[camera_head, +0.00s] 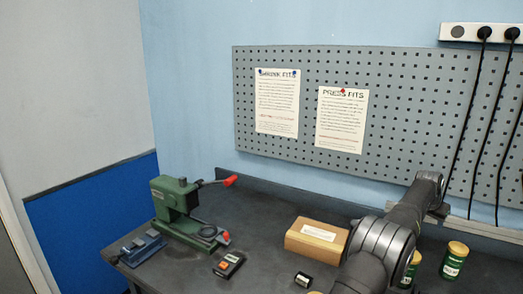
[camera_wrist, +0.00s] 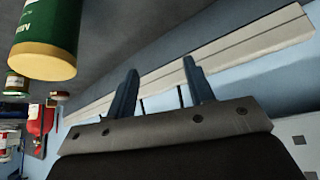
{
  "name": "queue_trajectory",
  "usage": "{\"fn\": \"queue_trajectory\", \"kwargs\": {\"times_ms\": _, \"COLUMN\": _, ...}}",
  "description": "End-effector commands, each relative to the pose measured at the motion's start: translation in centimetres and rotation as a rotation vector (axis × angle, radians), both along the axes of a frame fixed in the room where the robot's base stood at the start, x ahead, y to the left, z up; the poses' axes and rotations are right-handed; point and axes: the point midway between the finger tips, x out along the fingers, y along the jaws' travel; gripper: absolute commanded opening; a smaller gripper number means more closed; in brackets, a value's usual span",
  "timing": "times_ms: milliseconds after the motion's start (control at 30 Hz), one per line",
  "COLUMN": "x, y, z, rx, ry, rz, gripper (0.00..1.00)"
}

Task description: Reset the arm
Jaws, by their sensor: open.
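My gripper (camera_wrist: 160,72) shows in the wrist view with its two dark blue fingers spread apart. Nothing is between them. A long pale rail (camera_wrist: 240,48) runs behind the fingertips, and I cannot tell how far off it is. A green can with a yellow lid (camera_wrist: 45,40) shows large at the upper left of the wrist view, apart from the fingers. In the head view my arm is at the lower right, over the bench (camera_head: 275,222). My gripper cannot be made out there.
A green press (camera_head: 175,197) with a red-tipped lever stands left on the bench. A pegboard (camera_head: 400,120) and hanging black cables (camera_head: 470,110) are behind.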

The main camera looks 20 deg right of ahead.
Motion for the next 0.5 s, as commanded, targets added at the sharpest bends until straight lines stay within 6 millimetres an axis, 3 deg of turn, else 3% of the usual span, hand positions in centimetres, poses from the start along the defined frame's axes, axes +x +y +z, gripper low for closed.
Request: {"fn": "queue_trajectory", "kwargs": {"times_ms": 500, "x": -0.3, "y": -2.1, "z": -0.5, "rx": -0.001, "ry": -0.001, "rz": -0.256, "gripper": 0.48}}
